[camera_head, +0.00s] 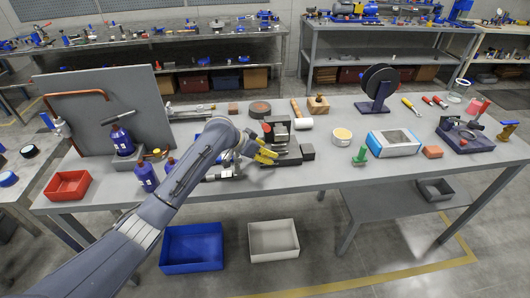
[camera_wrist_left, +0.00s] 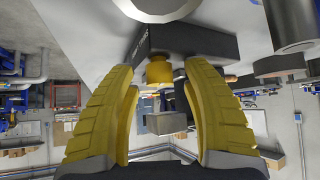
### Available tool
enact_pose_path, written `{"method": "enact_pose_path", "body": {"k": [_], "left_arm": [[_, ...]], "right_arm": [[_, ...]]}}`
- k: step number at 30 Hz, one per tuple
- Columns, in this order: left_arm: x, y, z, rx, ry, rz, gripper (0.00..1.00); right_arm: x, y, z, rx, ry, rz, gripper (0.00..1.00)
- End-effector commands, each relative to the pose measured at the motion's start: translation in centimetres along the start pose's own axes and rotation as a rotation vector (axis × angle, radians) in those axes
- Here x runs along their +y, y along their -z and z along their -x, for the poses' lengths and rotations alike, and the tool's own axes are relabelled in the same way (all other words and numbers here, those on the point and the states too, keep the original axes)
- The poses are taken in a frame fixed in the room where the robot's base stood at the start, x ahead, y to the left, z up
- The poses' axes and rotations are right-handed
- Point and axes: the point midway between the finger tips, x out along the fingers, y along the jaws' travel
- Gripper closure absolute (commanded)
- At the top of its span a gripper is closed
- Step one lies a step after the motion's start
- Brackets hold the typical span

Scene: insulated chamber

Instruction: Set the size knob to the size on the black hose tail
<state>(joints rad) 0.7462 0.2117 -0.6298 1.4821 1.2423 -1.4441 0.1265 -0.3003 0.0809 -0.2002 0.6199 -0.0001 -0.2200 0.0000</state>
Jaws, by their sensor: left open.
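My left gripper (camera_head: 264,152) reaches over the dark bench device (camera_head: 285,158) in the middle of the table. In the left wrist view its yellow fingers (camera_wrist_left: 160,88) are apart, with a small brass-yellow knob-like part (camera_wrist_left: 159,72) showing between their tips. I cannot tell whether the fingers touch it. That part sits by a black block (camera_wrist_left: 195,44) with pale lettering too small to read. A grey block (camera_wrist_left: 167,123) on a dark stem also shows between the fingers. I cannot make out the black hose tail or its size marking. My right gripper is not in view.
Purple bottles (camera_head: 146,178) and a red tray (camera_head: 68,186) stand at the left. A wooden-handled mallet (camera_head: 302,121), a yellow-rimmed tub (camera_head: 341,137), a green stamp-like piece (camera_head: 360,156) and a blue-white box (camera_head: 393,143) lie to the right.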

Motion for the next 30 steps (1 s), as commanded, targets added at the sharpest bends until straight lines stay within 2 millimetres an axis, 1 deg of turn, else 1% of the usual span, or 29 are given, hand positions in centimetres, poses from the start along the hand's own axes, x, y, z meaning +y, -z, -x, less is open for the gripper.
{"method": "enact_pose_path", "body": {"k": [5, 15, 18, 26, 30], "left_arm": [[0.0, -0.01, 0.01, 0.0, 0.0, 0.0, 0.51], [-0.01, 0.0, 0.03, 0.0, 0.0, 0.0, 0.9], [-0.01, 0.0, 0.03, 0.0, 0.0, 0.0, 1.0], [-0.07, 0.0, 0.04, -0.001, -0.008, -0.01, 1.0], [-0.16, 0.0, 0.03, -0.003, -0.06, -0.062, 1.0]], "right_arm": [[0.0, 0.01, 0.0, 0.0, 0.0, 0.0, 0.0], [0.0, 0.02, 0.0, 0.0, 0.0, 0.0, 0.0], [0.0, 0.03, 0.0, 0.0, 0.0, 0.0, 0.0], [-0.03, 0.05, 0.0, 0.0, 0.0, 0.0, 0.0], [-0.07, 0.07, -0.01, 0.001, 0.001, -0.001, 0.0]]}}
